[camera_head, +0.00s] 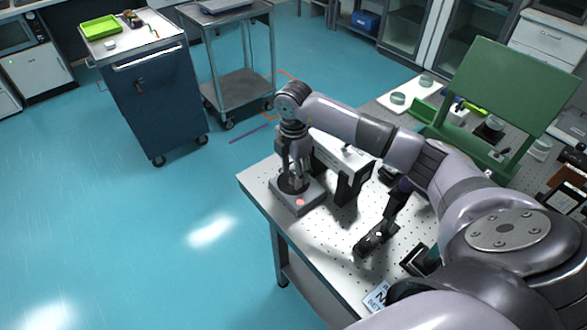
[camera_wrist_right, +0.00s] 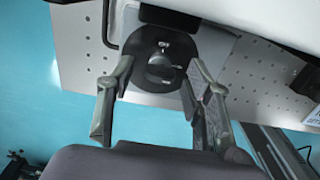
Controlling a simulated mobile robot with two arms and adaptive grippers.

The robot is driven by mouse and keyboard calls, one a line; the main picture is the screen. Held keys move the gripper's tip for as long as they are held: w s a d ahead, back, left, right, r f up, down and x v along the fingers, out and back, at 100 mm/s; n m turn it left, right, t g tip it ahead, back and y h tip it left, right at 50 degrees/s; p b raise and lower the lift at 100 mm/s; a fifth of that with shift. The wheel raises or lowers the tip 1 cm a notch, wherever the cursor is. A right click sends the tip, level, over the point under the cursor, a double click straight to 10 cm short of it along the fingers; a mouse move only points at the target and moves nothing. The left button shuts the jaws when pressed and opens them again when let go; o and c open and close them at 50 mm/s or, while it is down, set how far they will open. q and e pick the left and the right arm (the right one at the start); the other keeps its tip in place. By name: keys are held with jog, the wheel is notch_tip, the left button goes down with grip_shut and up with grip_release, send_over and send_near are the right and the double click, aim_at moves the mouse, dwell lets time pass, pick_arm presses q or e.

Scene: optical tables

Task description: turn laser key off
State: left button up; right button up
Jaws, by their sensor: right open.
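My right gripper (camera_head: 296,180) points down just over the box and hides part of the disc in the head view. In the wrist view, its two fingers (camera_wrist_right: 158,115) are apart, one on each side of the key, with nothing between them. My left gripper is not in view.
A white-and-black device (camera_head: 342,160) stands right beside the box. A black stand (camera_head: 376,238) is farther right on the optical table (camera_head: 318,238). A green panel (camera_head: 515,85) rises at the back right. A blue cart (camera_head: 155,95) and a grey trolley (camera_head: 243,90) stand apart on the floor.

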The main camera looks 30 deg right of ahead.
jog(key=shift+c, duration=0.2)
grip_shut()
dwell(0.4)
